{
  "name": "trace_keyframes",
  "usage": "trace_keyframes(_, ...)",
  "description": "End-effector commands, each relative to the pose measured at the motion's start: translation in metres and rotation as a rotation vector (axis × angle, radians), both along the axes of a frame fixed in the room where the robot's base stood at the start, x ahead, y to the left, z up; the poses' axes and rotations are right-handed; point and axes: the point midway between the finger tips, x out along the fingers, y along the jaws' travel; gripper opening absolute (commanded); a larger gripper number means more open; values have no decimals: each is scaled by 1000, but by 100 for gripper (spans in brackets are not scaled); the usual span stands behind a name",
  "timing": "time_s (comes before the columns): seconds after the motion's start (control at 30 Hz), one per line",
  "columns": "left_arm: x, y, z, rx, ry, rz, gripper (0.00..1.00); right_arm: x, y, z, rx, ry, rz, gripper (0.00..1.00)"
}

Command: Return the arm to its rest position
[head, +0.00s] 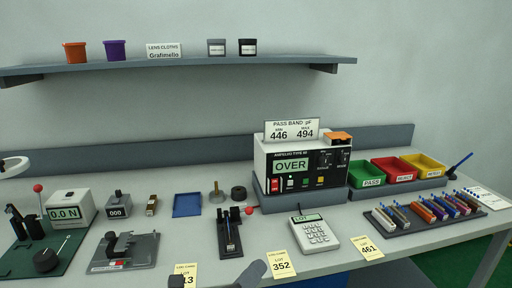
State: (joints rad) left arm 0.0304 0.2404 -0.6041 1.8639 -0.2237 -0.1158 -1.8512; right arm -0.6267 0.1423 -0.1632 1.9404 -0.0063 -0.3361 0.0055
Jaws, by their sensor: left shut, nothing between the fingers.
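My left gripper (250,274) shows only in part at the bottom edge, low in front of the bench's front edge. Its dark grey finger part rises at a slant beside the yellow card marked 352. It is shut and holds nothing. Most of the left arm is cut off by the frame's lower edge. My right gripper is not in view.
Near the gripper are a yellow card marked 352 (281,264), a black tape fixture (230,240) and a grey clamp plate (122,252). Behind stand the tester reading OVER (300,165), a keypad (316,236), coloured bins (393,171) and a component rack (425,213). A shelf (190,64) hangs above.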

Motion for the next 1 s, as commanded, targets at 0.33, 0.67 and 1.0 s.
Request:
trace_keyframes(0.33, -40, 71, -97, -772, 707, 240, 0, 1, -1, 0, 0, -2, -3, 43)
trace_keyframes(0.67, -115, 143, -183, -1585, 1147, 629, 0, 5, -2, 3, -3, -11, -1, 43)
trace_keyframes(1.0, -153, 172, -210, -1945, 1221, 818, 0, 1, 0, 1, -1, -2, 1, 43)
